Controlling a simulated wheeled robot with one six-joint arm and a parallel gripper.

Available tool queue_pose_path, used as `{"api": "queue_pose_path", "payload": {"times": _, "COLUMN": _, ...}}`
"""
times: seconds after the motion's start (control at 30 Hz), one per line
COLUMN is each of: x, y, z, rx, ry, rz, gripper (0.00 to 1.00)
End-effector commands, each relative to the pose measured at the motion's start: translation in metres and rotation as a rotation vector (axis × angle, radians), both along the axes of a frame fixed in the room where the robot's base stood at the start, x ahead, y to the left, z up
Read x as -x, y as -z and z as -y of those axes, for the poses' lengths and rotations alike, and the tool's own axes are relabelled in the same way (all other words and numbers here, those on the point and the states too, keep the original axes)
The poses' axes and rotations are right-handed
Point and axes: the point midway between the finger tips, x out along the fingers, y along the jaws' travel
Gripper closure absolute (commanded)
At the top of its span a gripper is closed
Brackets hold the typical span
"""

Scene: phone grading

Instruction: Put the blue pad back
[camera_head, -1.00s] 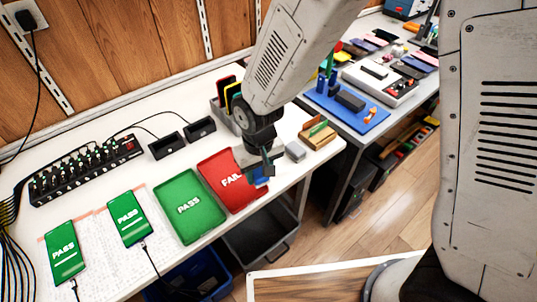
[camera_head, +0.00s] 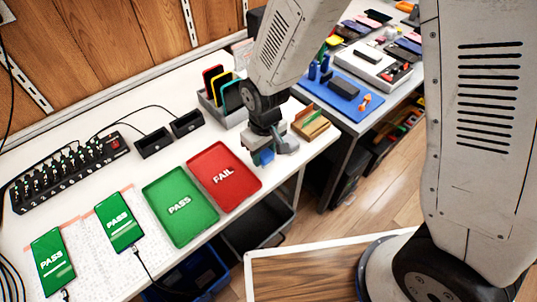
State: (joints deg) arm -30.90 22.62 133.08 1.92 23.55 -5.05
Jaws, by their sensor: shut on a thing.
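The blue pad (camera_head: 264,157) is a small blue piece, mostly hidden, low between the fingers of my gripper (camera_head: 266,150). My gripper is shut on it and points down near the front right of the white table (camera_head: 316,148). It is just right of the red FAIL tray (camera_head: 222,179). A small grey block (camera_head: 289,146) is close behind and to the right of the fingers. I cannot tell whether the pad touches the table or the block.
A green PASS tray (camera_head: 180,206) and two phones reading PASS (camera_head: 119,221) lie to the left. A wooden stand (camera_head: 311,124) and a grey rack (camera_head: 209,108) with coloured pads stand behind. A second table with a blue mat (camera_head: 346,99) is at right.

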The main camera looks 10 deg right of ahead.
Motion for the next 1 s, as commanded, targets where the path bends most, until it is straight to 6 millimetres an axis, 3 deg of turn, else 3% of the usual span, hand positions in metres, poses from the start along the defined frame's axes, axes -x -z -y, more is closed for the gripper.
{"api": "queue_pose_path", "payload": {"times": 0.27, "x": -0.019, "y": 0.002, "z": 0.016, "rx": 0.001, "ry": 0.005, "rz": -0.001, "gripper": 0.85}}
{"api": "queue_pose_path", "payload": {"times": 0.5, "x": -0.017, "y": 0.037, "z": 0.014, "rx": 0.001, "ry": 0.003, "rz": -0.002, "gripper": 0.85}}
{"api": "queue_pose_path", "payload": {"times": 0.87, "x": -0.017, "y": 0.041, "z": 0.014, "rx": 0.001, "ry": 0.003, "rz": -0.002, "gripper": 0.85}}
{"api": "queue_pose_path", "payload": {"times": 0.9, "x": -0.017, "y": 0.040, "z": 0.014, "rx": 0.001, "ry": 0.003, "rz": -0.001, "gripper": 0.49}}
{"api": "queue_pose_path", "payload": {"times": 0.93, "x": -0.017, "y": 0.040, "z": 0.014, "rx": 0.001, "ry": 0.003, "rz": -0.001, "gripper": 0.41}}
{"api": "queue_pose_path", "payload": {"times": 1.0, "x": -0.017, "y": 0.040, "z": 0.014, "rx": 0.001, "ry": 0.003, "rz": -0.001, "gripper": 0.38}}
